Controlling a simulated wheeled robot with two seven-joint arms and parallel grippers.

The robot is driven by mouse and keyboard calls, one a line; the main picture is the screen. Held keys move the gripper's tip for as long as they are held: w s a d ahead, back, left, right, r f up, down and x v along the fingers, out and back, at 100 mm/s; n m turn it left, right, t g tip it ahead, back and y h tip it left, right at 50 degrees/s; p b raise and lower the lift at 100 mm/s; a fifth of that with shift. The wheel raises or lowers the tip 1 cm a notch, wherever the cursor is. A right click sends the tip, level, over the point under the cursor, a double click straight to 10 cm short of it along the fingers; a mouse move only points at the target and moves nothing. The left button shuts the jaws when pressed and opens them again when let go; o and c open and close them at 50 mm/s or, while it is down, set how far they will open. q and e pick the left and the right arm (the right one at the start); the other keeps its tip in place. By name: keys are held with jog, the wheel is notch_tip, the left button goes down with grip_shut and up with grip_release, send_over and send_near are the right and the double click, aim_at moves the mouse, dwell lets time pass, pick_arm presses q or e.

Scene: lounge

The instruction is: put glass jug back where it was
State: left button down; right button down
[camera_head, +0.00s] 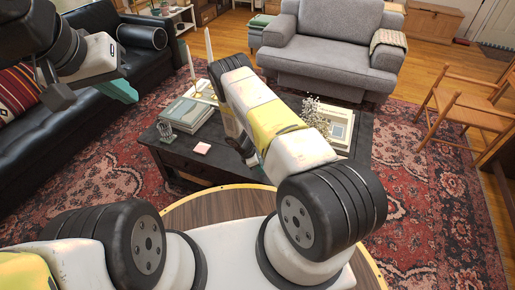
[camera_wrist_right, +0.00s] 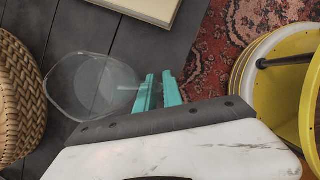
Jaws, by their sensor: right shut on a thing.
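The glass jug (camera_wrist_right: 88,88) is clear and see-through. In the right wrist view it is over the dark coffee table (camera_wrist_right: 75,35), beside the teal fingers of my right gripper (camera_wrist_right: 158,92). These fingers are close together and shut on the jug at its side nearest them. I cannot tell whether the jug's base touches the table. In the head view my right arm hides the jug and most of this gripper. My left gripper (camera_head: 118,90) is up over the black sofa at the left, away from the jug; its finger gap is not clear.
On the coffee table (camera_head: 255,168) are stacked books (camera_head: 187,112), a small glass (camera_head: 166,131), a pink item (camera_head: 202,148), white flowers (camera_head: 314,114) and a pale book (camera_head: 341,128). A wicker basket (camera_wrist_right: 22,95) is close left of the jug. A grey armchair (camera_head: 330,45) stands behind.

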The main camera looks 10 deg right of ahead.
aim_at(264, 175)
jog(key=shift+w+d, duration=0.25)
jog(key=shift+d, duration=0.8)
jog(key=shift+d+f, duration=0.2)
jog(key=shift+f, duration=1.65)
jog(key=c, duration=1.5)
grip_release()
jog(key=shift+f, duration=0.15)
